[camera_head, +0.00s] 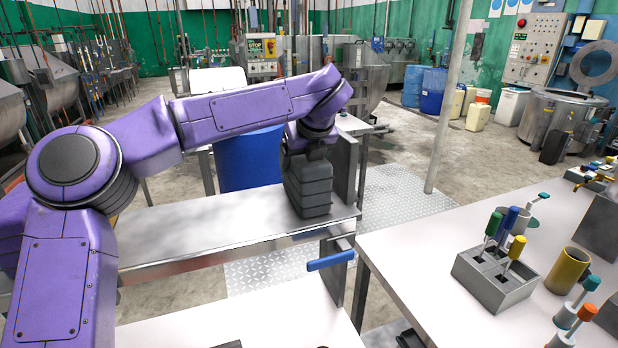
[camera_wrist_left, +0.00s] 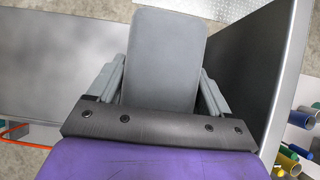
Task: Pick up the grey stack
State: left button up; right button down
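The dark grey stack (camera_head: 307,190) stands upright on the light metal table near its right end in the head view. It looks like several layers piled up. My left gripper (camera_head: 312,150) reaches down over its top. In the left wrist view the stack's flat grey top (camera_wrist_left: 165,60) lies between the two fingers of my left gripper (camera_wrist_left: 163,75). The fingers are close along its left and right sides; whether they touch it is not clear. The stack's base seems to rest on the table. My right gripper is not in view.
A dark upright panel (camera_head: 344,170) stands at the table end (camera_head: 220,222), right of the stack. A blue drum (camera_head: 248,160) is behind the table. The right-hand table (camera_head: 440,240) carries a grey block with colored-handled tools (camera_head: 496,277) and a yellow cup (camera_head: 567,270).

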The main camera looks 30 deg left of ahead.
pick_arm(q)
jog(key=shift+r, duration=0.1)
jog(key=shift+c, duration=1.3)
jog(key=shift+a, duration=0.1)
